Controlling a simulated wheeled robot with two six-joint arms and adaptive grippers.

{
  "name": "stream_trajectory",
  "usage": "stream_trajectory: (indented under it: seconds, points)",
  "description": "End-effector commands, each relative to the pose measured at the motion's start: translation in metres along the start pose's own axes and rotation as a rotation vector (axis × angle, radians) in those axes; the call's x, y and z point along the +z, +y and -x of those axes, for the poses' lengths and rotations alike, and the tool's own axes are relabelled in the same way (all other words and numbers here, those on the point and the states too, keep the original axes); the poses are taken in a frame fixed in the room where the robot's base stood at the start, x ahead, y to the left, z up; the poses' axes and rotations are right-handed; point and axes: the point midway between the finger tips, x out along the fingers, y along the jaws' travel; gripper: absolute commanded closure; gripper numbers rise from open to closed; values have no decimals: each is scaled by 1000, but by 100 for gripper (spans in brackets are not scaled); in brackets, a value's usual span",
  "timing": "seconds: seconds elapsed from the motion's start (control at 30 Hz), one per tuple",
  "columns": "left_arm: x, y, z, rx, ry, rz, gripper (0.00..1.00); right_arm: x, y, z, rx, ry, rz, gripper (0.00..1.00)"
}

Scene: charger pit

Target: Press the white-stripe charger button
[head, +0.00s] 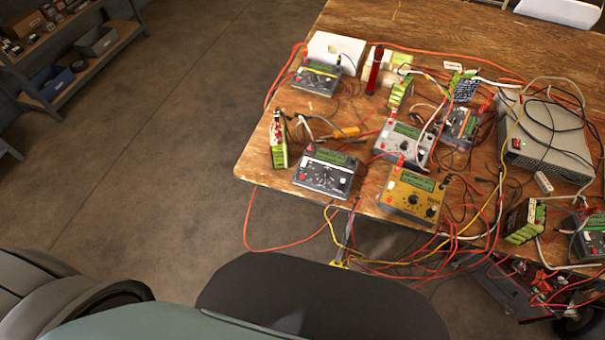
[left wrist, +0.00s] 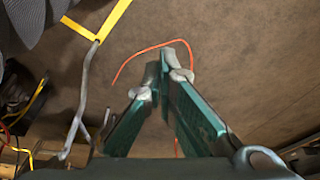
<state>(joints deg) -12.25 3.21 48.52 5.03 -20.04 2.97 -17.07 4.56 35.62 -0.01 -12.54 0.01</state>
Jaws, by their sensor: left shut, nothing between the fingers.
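Several chargers with green screens and knobs lie on the wooden table in the head view. The charger at the front left (head: 325,174) is dark with a pale white band across its face, and a red button seems to show at its upper left. The stripes are small and hard to tell apart at this distance. My left gripper (left wrist: 165,68) shows in the left wrist view with its fingertips together, empty, over bare floor. No charger is between or beside its fingers there. My right gripper is not in view.
A yellow charger (head: 410,196) and a light grey charger (head: 403,145) stand to the right. Green battery packs (head: 278,143) and tangled red, yellow and black cables crowd the table (head: 470,22). Cables hang over the front edge. A red cable (left wrist: 150,48) crosses the left wrist view.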

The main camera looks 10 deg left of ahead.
Motion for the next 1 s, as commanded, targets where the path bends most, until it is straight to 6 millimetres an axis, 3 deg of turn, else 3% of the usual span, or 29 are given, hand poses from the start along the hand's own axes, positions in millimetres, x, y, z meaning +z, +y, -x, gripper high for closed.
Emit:
stream_trajectory:
  seconds: [0.03, 0.1, 0.27, 0.4, 0.5, 0.6, 0.73, 1.0]
  points:
    - [-35, 11, 7, 22, 47, 30, 100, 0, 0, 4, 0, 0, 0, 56]
    - [-82, 26, 17, 57, 107, 77, 100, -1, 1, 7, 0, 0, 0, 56]
    - [-183, 60, 55, 157, 240, 172, 100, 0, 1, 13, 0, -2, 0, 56]
    - [-264, 90, 104, 261, 351, 238, 100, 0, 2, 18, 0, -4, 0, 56]
    - [-314, 109, 146, 341, 423, 273, 100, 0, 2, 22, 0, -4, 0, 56]
    - [-350, 124, 184, 410, 479, 295, 100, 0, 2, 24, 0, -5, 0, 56]
    - [-376, 136, 216, 468, 524, 308, 100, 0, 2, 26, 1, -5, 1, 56]
    - [-384, 140, 228, 490, 538, 311, 100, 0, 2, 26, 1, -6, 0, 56]
